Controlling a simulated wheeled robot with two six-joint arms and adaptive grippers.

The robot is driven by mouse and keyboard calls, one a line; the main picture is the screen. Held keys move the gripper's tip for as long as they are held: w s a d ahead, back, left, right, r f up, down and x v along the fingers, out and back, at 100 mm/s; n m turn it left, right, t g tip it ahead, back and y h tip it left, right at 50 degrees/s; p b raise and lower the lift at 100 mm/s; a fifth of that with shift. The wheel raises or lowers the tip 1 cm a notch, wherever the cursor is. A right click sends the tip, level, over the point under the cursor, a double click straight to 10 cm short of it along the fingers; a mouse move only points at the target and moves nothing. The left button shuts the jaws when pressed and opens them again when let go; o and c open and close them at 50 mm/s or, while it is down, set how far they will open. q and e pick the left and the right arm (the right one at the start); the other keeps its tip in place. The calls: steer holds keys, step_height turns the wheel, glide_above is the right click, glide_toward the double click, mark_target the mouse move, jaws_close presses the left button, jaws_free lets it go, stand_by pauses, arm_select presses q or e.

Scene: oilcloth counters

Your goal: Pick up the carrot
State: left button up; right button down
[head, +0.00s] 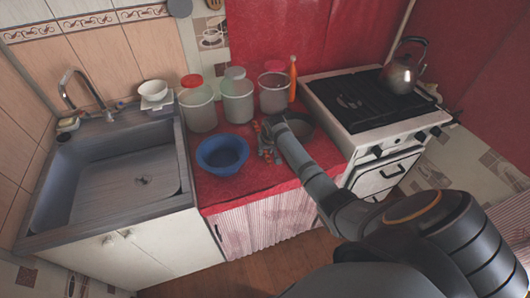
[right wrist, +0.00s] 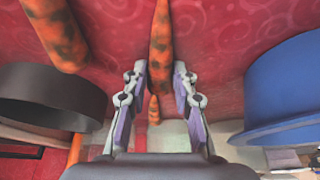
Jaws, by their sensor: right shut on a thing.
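An orange carrot with dark patches (right wrist: 160,45) lies between the two fingers of my right gripper (right wrist: 154,92) in the right wrist view. The fingers are closed on its sides, and its narrow end points down the picture between them. In the head view my right gripper (head: 267,142) is low over the red counter, just right of the blue bowl. There the carrot is mostly hidden by the fingers and arm. My left gripper is not in view.
The blue bowl (head: 222,153) and a dark pan (head: 300,125) flank the gripper. Another orange, dark-spotted piece (right wrist: 62,35) lies nearby. Several canisters (head: 237,100) and an upright orange object (head: 293,80) stand behind. A sink (head: 120,185) is left, a stove (head: 365,105) right.

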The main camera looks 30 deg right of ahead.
mark_target(266, 152)
steer(key=shift+r, duration=0.3)
step_height(266, 152, up, 3)
steer(key=shift+f+b, duration=0.15)
steer(key=shift+b, duration=0.25)
steer(key=s+r, duration=0.9)
steer(key=s, duration=0.5)
steer(key=shift+d+r+p, duration=0.15)
steer(key=shift+r+p, duration=0.2)
steer(key=shift+p, duration=0.05)
